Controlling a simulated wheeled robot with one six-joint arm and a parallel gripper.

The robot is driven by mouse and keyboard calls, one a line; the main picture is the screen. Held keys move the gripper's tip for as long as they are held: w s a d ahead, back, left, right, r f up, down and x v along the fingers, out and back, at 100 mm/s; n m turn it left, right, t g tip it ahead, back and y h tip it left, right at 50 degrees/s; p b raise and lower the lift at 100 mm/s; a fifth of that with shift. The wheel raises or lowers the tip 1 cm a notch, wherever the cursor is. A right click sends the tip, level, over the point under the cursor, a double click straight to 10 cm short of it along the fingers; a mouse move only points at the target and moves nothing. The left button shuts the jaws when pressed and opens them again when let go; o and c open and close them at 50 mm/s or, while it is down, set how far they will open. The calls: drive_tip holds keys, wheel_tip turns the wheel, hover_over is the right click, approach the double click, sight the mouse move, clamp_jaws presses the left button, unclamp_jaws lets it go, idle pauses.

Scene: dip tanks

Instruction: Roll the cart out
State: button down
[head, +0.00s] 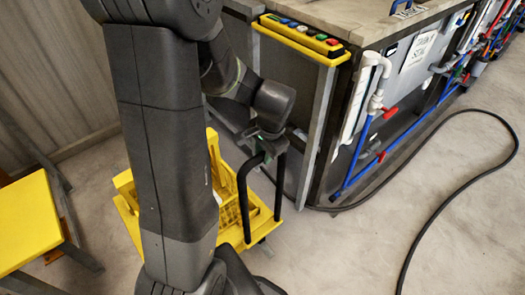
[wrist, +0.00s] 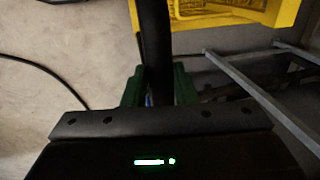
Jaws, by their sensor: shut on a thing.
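The cart is yellow, with a black tube handle (head: 243,198), and stands on the floor beside the tank bench. Its yellow deck (head: 128,212) shows to the left of and behind my arm, and a yellow crate (head: 229,212) sits on it. My gripper (head: 262,150) is shut on the top of the handle. In the wrist view the black handle bar (wrist: 155,45) runs between the green fingers (wrist: 158,88), with the yellow crate (wrist: 215,12) beyond. My arm hides much of the cart in the head view.
The tank bench (head: 330,115) with a yellow button panel (head: 300,38) stands close to the right of the cart. A black hose (head: 425,225) curves over the floor at right. A yellow-topped stand (head: 27,220) is at left. Open floor (head: 330,255) lies in front.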

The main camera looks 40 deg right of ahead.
drive_tip(key=c, duration=1.2)
unclamp_jaws()
drive_tip(key=shift+o, duration=0.2)
wheel_tip(320, 180, up, 14)
drive_tip(key=s+p, duration=0.1)
drive_tip(key=s, duration=0.1)
drive_tip(key=shift+s+f, duration=0.25)
drive_tip(key=shift+s, duration=0.1)
drive_tip(key=shift+d+f, duration=0.1)
drive_tip(key=w+f, duration=0.1)
drive_tip(key=f, duration=0.8)
drive_tip(key=w+f+b, duration=0.1)
drive_tip(key=f, duration=0.3)
drive_tip(key=shift+w+f, duration=0.15)
drive_tip(key=shift+w, duration=0.4)
